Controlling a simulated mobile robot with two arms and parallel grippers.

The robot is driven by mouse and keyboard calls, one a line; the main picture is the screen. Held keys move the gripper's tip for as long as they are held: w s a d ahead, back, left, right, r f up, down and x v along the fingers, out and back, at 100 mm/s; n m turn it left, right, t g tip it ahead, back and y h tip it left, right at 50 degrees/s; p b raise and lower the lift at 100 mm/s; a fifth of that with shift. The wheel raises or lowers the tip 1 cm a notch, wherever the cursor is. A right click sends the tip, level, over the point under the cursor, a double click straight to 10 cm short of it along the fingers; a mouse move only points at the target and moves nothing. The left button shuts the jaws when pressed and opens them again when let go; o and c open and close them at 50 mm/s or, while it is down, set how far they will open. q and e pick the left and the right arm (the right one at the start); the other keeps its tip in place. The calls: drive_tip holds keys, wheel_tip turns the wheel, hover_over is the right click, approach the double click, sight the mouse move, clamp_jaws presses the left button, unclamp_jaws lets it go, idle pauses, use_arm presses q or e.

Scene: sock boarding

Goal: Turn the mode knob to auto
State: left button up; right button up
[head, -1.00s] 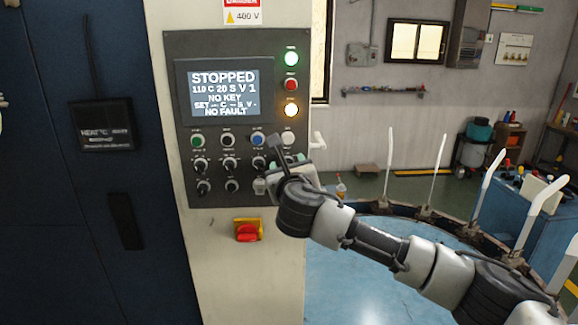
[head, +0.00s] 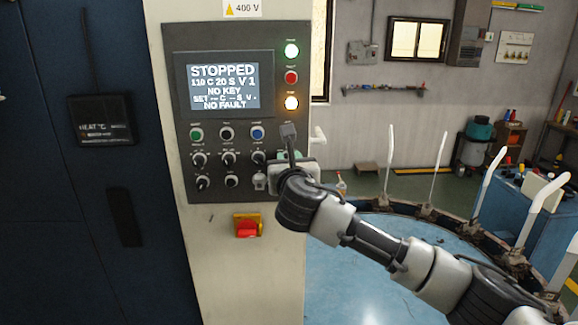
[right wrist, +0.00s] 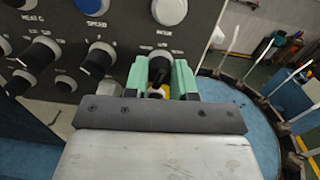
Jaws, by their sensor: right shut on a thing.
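The mode knob (right wrist: 160,65) is on the grey control panel (head: 180,100), in the right column under a pale round button. In the right wrist view it sits between the two green fingertips of my right gripper (right wrist: 160,78), which is shut on it. A small yellow part shows below the knob between the fingers. Which setting the knob points to is not readable. In the head view my right gripper (head: 291,160) covers the knob at the panel's lower right. My left gripper is not in view.
Other knobs (head: 229,158) and coloured buttons (head: 257,133) sit close to the left. The screen (head: 223,86) reads STOPPED, NO KEY, NO FAULT. A red switch on a yellow plate (head: 247,228) is below. A round blue table (head: 370,270) stands to the right.

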drive_tip(key=m+b, duration=0.2)
drive_tip(key=m, duration=0.3)
drive_tip(key=shift+f, duration=0.15)
drive_tip(key=shift+m+b, duration=0.35)
drive_tip(key=shift+m, duration=0.35)
drive_tip(key=o, duration=0.9)
drive_tip(key=shift+s, duration=0.1)
